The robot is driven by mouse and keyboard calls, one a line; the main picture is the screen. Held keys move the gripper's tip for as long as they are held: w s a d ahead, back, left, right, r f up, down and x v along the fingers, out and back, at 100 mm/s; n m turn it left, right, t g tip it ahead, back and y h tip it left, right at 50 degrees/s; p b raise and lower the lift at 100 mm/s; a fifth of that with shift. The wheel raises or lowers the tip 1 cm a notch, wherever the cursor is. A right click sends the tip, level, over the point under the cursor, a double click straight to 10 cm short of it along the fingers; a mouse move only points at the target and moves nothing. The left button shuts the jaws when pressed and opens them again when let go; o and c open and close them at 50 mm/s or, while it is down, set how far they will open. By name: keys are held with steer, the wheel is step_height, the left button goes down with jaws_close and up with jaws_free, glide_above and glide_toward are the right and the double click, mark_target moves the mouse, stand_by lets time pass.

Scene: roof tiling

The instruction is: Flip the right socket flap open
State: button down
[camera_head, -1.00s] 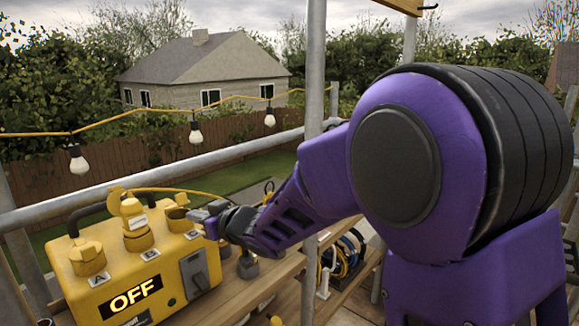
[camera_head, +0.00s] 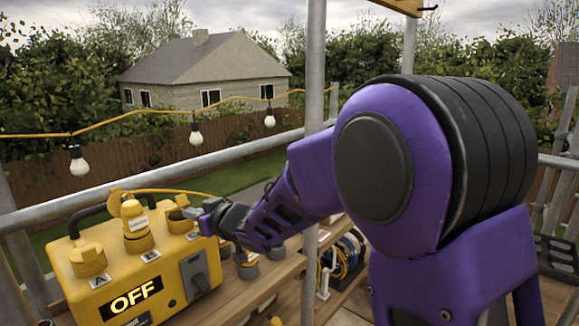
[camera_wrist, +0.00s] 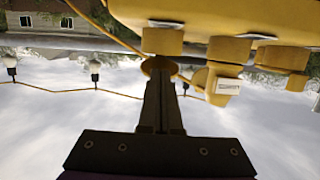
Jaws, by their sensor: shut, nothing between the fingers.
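The yellow power box (camera_head: 95,275) stands on the planks at lower left, with an OFF display. Its right socket (camera_head: 178,222) is by the box's top right edge; it also shows in the wrist view (camera_wrist: 162,42), which is upside down. A small yellow-brown round piece, seemingly its flap (camera_wrist: 157,64), sits at my fingertips, apparently tilted up from the socket. My gripper (camera_head: 202,211) is shut and empty, its tips at or very near that piece in the wrist view (camera_wrist: 160,77). I cannot tell whether they touch. The fingers partly hide the flap.
The middle socket holds a yellow labelled plug (camera_head: 134,218) with a cable. The left socket (camera_head: 88,260) is capped. A black handle (camera_head: 90,212) rises behind.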

mark_target(174, 206)
steer(key=shift+w+a+r+p, duration=0.2)
steer(key=shift+w+a+p, duration=0.4)
steer(key=shift+w+a, duration=1)
steer(key=shift+w+a+r+p, duration=0.2)
steer(key=shift+w+a+p, duration=0.4)
steer(key=shift+w+a, duration=0.95)
steer(key=shift+a+r+p+v, duration=0.2)
steer(key=shift+p+v, duration=0.25)
steer(key=shift+v, duration=1.95)
steer(key=shift+a+r+p+v, duration=0.15)
steer(key=shift+p+v, duration=0.3)
steer(key=shift+v, duration=2)
steer(key=shift+s, duration=0.15)
